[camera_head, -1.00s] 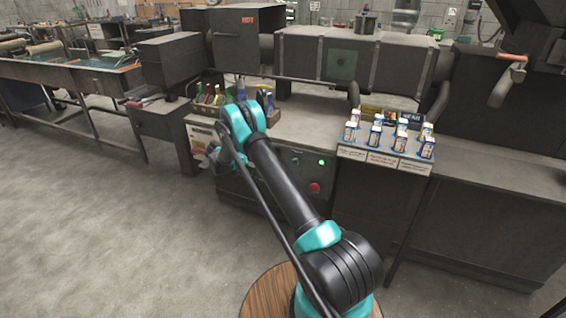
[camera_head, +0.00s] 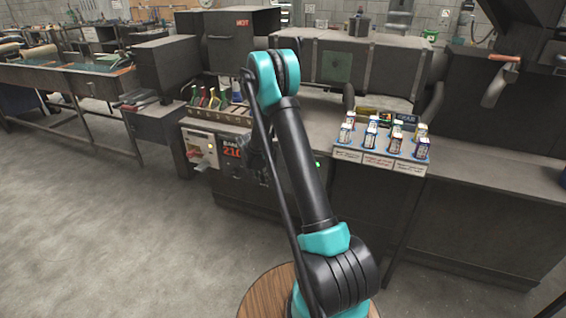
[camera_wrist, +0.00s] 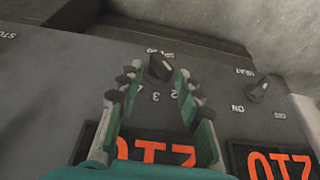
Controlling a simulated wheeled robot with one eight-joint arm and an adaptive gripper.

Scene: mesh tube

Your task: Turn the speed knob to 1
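In the wrist view, a small black knob (camera_wrist: 160,67) sits on a grey control panel (camera_wrist: 65,85). Numerals, including 2 and 3, are printed beside it, upside down in this view. Other lettering at the knob is too small to read surely. My gripper (camera_wrist: 157,76) is open, its teal fingers with black tips on either side of the knob in the picture. I cannot tell whether they touch it. The knob's exact pointing is unclear. In the head view, the panel (camera_head: 231,153) shows, partly covered by my arm; the knob cannot be made out.
A second black knob (camera_wrist: 259,88), marked ON, is right of my gripper. Orange displays (camera_wrist: 150,152) are set in the panel. In the head view, bottles (camera_head: 208,99) stand above the panel and a rack of small boxes (camera_head: 383,150) stands to the right. The floor at left is clear.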

